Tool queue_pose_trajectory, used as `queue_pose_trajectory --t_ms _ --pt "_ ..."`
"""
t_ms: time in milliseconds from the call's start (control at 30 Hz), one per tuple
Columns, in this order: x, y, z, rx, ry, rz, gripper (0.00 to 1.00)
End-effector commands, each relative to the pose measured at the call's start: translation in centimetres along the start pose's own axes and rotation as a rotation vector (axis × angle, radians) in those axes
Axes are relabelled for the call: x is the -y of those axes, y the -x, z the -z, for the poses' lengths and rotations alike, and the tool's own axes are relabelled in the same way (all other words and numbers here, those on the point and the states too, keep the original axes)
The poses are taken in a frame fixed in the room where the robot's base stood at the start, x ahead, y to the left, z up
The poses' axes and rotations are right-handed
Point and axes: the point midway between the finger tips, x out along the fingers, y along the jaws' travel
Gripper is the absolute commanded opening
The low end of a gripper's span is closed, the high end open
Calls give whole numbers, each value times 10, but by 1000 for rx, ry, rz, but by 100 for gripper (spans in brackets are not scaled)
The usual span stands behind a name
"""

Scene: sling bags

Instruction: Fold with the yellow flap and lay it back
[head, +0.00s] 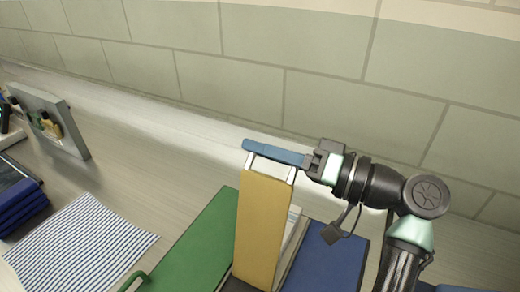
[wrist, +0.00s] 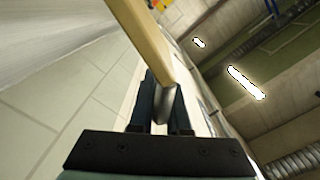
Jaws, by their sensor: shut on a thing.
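The yellow flap (head: 262,230) stands raised and nearly upright above the bag, with two pale handle posts at its top edge. My gripper (head: 275,153) is shut on the handle of this flap; its blue fingers cover most of the handle in the head view. In the wrist view, a grey metal handle (wrist: 167,106) sits between the fingertips (wrist: 165,100), and the flap's yellow edge (wrist: 143,40) runs up from it. The bag's green panel (head: 195,245) lies to the left and its blue panel (head: 335,258) to the right. The raised flap hides much of the bag's middle.
A blue-striped cloth (head: 80,245) lies on the counter at the left. Folded dark blue cloths (head: 20,205) and a grey upright rack (head: 55,120) stand further left. A tiled wall (head: 230,80) runs along the back. The counter behind the green panel is clear.

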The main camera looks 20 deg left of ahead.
Motion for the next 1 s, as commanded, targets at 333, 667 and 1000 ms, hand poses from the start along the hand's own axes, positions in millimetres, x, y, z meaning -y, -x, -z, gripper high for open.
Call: queue_pose_trajectory --t_ms 333,667,1000 --pt "0 0 0 -1 2 -1 45" --pt "-1 11 0 -4 3 -1 45" --pt "-2 82 0 -6 3 -4 45"
